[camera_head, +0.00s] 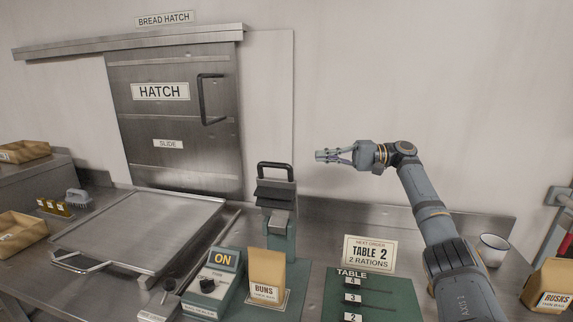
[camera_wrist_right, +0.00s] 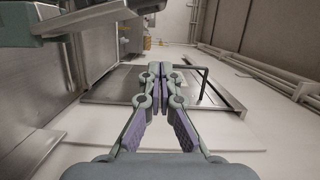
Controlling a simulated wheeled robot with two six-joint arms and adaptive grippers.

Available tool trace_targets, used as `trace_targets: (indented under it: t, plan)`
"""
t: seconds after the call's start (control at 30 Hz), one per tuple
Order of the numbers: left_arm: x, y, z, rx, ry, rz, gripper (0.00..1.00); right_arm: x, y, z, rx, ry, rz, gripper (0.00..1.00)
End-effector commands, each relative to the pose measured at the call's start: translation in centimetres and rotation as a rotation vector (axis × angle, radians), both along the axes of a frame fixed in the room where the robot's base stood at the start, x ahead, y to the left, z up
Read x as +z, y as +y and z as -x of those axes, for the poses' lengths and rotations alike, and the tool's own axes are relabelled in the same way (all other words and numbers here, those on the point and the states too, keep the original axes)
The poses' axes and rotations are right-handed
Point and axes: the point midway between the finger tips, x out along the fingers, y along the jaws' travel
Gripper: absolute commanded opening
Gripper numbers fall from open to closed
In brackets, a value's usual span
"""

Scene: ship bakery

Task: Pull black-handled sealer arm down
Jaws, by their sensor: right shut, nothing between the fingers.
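The sealer (camera_head: 279,215) stands on the counter, a grey-green unit with a raised arm. Its black handle (camera_head: 275,166) is a loop at the top, standing upright. A paper buns bag (camera_head: 267,272) stands in front and hides part of its base. My right gripper (camera_head: 322,156) is shut and empty, pointing left, to the right of the handle and slightly higher, apart from it. In the right wrist view its fingers (camera_wrist_right: 160,72) meet at the centre. My left gripper is not in view.
A control box (camera_head: 212,285) with an ON sign sits front left of the sealer. A steel tray (camera_head: 140,235) lies left, before the closed hatch (camera_head: 170,125). A Table 2 sign (camera_head: 369,254), green board (camera_head: 375,292) and white mug (camera_head: 492,249) are right. The wall is close behind.

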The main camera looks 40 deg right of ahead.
Motion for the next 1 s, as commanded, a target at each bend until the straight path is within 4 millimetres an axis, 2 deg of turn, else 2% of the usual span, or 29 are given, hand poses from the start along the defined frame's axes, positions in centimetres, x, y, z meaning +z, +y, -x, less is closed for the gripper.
trace_targets:
  t: [0.17,0.5,0.57,0.7,1.0]
  plan:
    - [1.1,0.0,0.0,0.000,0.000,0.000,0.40,0.2,2.1,-1.4,0.004,0.002,0.000,0.00]
    - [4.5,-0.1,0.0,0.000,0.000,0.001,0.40,0.4,8.3,-5.8,0.004,0.001,-0.003,0.00]
    - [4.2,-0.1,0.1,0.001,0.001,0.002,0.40,-0.2,8.6,-5.0,-0.001,0.004,0.007,0.00]
    - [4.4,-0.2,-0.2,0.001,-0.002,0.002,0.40,-0.3,9.9,-3.9,0.000,0.003,0.005,0.00]
    - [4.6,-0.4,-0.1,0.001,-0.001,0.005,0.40,-0.3,11.0,-3.1,0.001,0.001,0.001,0.00]
